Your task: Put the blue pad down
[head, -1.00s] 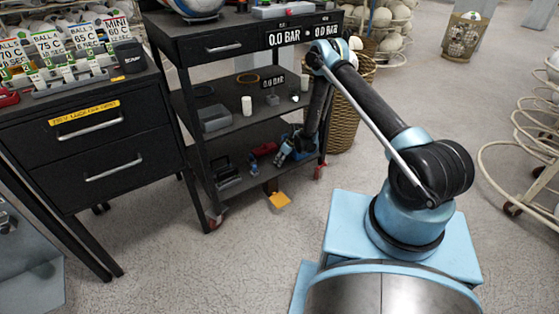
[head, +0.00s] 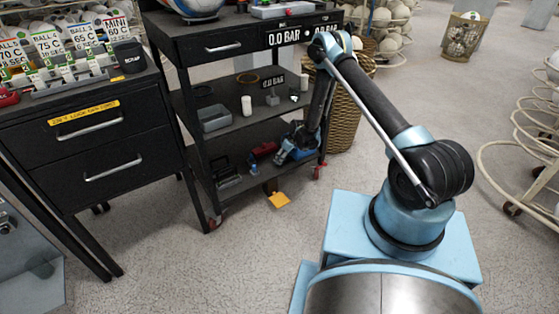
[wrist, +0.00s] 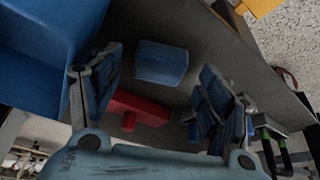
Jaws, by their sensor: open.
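The blue pad (wrist: 162,62) shows in the wrist view as a small block with rounded edges on the dark bottom shelf, beyond and between my fingertips, with visible space on both sides. In the head view a small blue patch (head: 252,165) on the bottom shelf appears to be the same pad. My gripper (wrist: 160,90) is open, with one dark ribbed finger on each side. In the head view my gripper (head: 281,157) is low over the bottom shelf, at its right part. Whether the pad lies flat is hard to tell.
A red part (wrist: 138,108) lies beside the pad. A large blue bin (wrist: 35,50) is close to the left finger. A green-handled item (wrist: 272,150) is at right. The middle shelf (head: 238,122) is above. An orange piece (head: 279,200) lies on the floor.

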